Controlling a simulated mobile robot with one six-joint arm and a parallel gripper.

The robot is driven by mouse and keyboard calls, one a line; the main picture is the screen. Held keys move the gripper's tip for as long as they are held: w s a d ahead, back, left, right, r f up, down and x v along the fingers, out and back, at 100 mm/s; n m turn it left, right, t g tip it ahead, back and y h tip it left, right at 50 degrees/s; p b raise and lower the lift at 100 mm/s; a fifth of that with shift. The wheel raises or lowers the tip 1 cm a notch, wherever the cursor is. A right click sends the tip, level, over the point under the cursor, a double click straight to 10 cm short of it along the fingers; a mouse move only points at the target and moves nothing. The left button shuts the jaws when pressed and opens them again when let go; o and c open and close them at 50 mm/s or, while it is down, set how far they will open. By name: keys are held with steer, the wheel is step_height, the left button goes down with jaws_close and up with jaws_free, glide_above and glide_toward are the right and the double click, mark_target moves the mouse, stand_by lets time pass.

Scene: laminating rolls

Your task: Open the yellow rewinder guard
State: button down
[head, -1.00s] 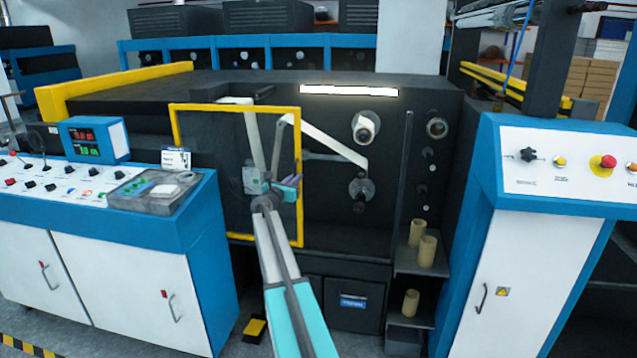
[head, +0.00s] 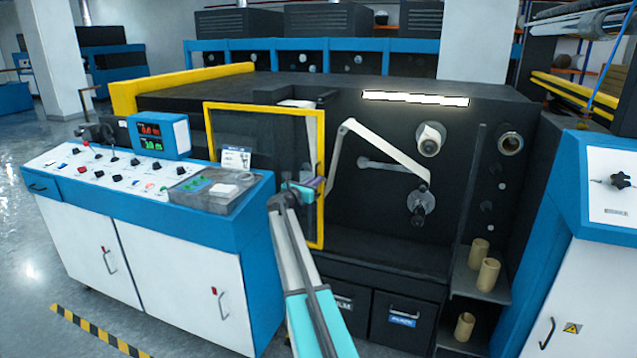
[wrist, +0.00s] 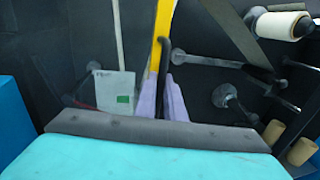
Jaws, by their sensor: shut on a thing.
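The rewinder guard (head: 263,107) is a see-through panel in a yellow frame at the front of the dark machine. It stands partly swung out, with the rewinder face showing to the right of its free edge. My gripper (head: 313,187) is at that right edge. In the wrist view, my gripper's two purple fingers (wrist: 161,98) are shut around a dark upright handle (wrist: 162,62) beside the guard's yellow edge (wrist: 160,38). The fingers partly hide the handle's lower part.
The control console (head: 150,235) stands close to the left of the guard. A blue-and-white cabinet (head: 585,250) is at the right. Cardboard cores (head: 488,275) stand on a low shelf. Open floor shows at the far left.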

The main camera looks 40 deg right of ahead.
steer(key=c, duration=1.8)
jaws_free()
steer(key=shift+s+a+f, duration=0.1)
steer(key=shift+s+a, duration=0.05)
steer(key=shift+s, duration=0.05)
steer(key=shift+c, duration=0.2)
steer(key=shift+d, duration=0.2)
steer(key=shift+s+a, duration=0.1)
steer(key=shift+a, duration=0.1)
steer(key=b+v, duration=0.2)
steer(key=v, duration=1.1)
steer(key=shift+a, duration=0.25)
